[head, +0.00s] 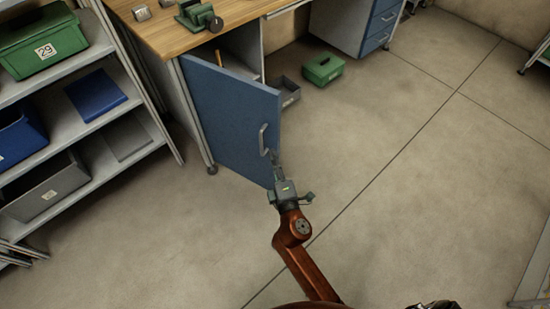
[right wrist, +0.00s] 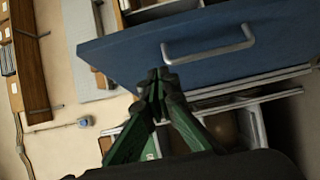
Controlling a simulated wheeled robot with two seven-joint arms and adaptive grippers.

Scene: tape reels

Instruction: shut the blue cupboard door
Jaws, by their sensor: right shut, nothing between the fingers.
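The blue cupboard door (head: 225,115) stands swung open from the workbench in the head view, with the inside of the cupboard partly visible behind it. Its metal bar handle (head: 263,140) is near the door's free edge. My right gripper (head: 273,163) is shut and empty, with its fingertips close below the handle. In the right wrist view the shut fingertips (right wrist: 158,80) overlap the blue door (right wrist: 120,45), just left of the handle (right wrist: 210,50). I cannot tell whether they touch the door. My left gripper is not in view.
A grey bin (head: 288,91) and a green box (head: 323,69) are on the floor beyond the door. A shelf rack (head: 125,55) with bins stands at left, near the door's hinge side. A blue drawer unit (head: 381,22) is at the back.

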